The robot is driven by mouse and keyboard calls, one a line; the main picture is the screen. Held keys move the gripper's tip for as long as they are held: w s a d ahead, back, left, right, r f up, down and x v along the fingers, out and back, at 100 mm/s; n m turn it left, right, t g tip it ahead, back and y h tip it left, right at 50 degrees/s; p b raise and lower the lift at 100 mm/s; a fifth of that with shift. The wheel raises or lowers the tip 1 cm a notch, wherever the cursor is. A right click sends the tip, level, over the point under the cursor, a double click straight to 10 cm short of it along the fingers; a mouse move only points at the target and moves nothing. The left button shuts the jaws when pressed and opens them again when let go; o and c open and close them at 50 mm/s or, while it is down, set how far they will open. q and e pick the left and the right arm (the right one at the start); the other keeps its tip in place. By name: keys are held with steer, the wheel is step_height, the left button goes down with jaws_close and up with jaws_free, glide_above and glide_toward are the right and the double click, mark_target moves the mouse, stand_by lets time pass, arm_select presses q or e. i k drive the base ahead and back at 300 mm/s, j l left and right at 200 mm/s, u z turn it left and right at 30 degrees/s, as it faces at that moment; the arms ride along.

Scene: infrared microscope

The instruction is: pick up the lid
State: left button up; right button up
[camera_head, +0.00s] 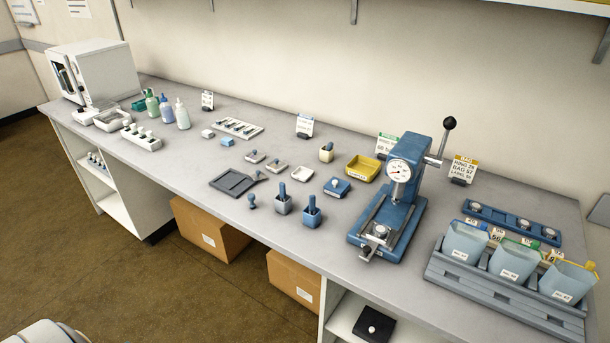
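A small blue square piece with a pale round knob on top (337,187) lies on the bench left of the blue press and looks like a lid. A black square piece with a small knob (374,325) sits on the white shelf under the bench and also looks like a lid. I cannot tell which one is the lid of the task. Neither of my grippers is in view.
The blue press (400,190) with dial and black-knobbed lever stands right of centre. A yellow tray (363,168), small mortars (283,204), a dark tray (232,182) and a rack of pale blue bags (508,262) share the grey bench (200,200). Cardboard boxes (210,240) stand below.

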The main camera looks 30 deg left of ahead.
mark_target(258, 174)
steer(key=u, duration=1.25)
